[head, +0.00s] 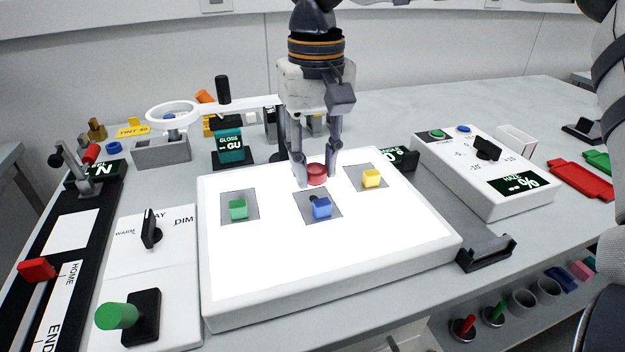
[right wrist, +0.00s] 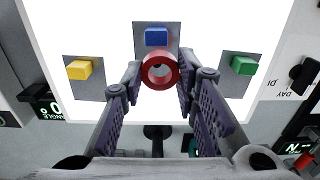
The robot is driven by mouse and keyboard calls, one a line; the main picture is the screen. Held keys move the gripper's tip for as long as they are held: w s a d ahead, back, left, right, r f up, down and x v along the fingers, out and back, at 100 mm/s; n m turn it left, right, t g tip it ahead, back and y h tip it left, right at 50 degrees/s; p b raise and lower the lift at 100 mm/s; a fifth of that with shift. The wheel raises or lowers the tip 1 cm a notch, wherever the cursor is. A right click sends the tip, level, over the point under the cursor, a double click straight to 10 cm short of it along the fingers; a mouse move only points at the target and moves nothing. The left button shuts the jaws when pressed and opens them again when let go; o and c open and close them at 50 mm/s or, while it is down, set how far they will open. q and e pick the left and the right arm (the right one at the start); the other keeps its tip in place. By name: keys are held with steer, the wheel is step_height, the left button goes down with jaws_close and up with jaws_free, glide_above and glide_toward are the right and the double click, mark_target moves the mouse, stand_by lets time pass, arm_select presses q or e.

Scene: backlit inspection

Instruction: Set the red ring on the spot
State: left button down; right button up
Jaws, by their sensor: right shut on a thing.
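The red ring (head: 317,174) is between the fingertips of my right gripper (head: 316,177), above the back part of the white lit panel (head: 330,260). In the right wrist view the ring (right wrist: 147,72) is gripped from both sides, its hole facing the camera. A blue block (head: 322,208) sits on a grey square patch in front of the ring, with a small dark mark beside it. I cannot tell whether that mark is the spot or a shadow. A green block (head: 238,209) and a yellow block (head: 372,178) sit on other grey patches. My left gripper is not in view.
A control box (head: 490,175) with a dial stands right of the panel. A white dial plate (head: 150,240) and a black slide rail with a red knob (head: 37,270) lie left. A magnifier ring (head: 173,106) stands behind. The panel's front half is bare.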

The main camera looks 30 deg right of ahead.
mark_target(314, 183)
steer(key=f, duration=0.1)
steer(key=w+f, duration=0.1)
steer(key=f, duration=0.3)
steer(key=shift+w+d, duration=0.25)
steer(key=shift+d, duration=0.15)
steer(key=o, duration=0.8)
steer(key=shift+f, duration=0.15)
step_height(314, 183, up, 12)
steer(key=shift+r, duration=0.2)
